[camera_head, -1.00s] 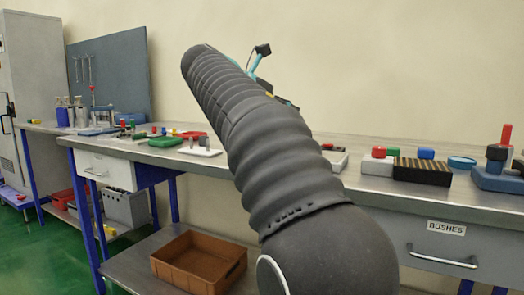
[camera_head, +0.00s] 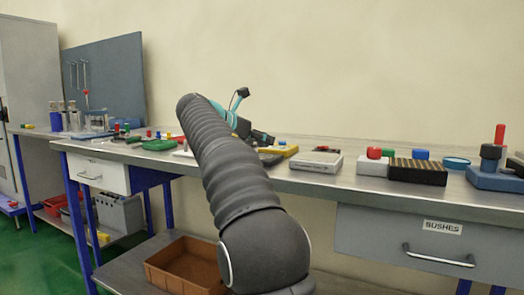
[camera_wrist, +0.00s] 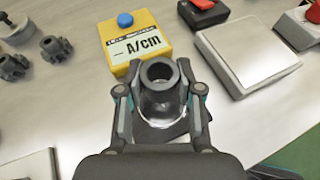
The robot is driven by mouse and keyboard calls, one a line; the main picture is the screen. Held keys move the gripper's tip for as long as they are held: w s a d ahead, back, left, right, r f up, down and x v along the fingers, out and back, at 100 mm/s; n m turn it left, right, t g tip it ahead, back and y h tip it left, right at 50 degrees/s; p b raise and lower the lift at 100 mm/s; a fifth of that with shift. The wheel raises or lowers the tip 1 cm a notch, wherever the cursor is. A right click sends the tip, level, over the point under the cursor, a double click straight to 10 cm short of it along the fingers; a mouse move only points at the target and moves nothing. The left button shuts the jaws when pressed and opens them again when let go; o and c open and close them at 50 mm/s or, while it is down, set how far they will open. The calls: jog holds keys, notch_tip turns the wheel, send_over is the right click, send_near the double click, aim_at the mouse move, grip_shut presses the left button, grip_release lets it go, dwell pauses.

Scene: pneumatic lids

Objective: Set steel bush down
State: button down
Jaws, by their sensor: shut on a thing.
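The steel bush (camera_wrist: 158,80) shows in the wrist view as a grey ring-shaped piece with a round bore facing the camera. My gripper (camera_wrist: 160,100) is shut on it, with one finger on each side. It is over or near the grey bench top; I cannot tell whether its underside touches the bench. In the head view my gripper (camera_head: 262,138) is small and partly behind my arm, and the bush cannot be made out there.
A scale with a steel plate (camera_wrist: 248,52) is to the right. Dark knobbed parts (camera_wrist: 56,48) lie left. A grey block (camera_wrist: 38,165) is at lower left. Bare bench lies between them.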

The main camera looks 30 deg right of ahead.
jog(key=shift+f+b, duration=0.35)
jog(key=shift+f, duration=0.8)
jog(key=shift+f, duration=0.25)
jog(key=c, duration=0.7)
grip_release()
jog(key=shift+c, duration=0.2)
jog(key=shift+a+r, duration=0.2)
jog(key=shift+r, duration=0.15)
jog(key=p+v, duration=0.2)
jog(key=v, duration=0.9)
jog(key=shift+a, duration=0.25)
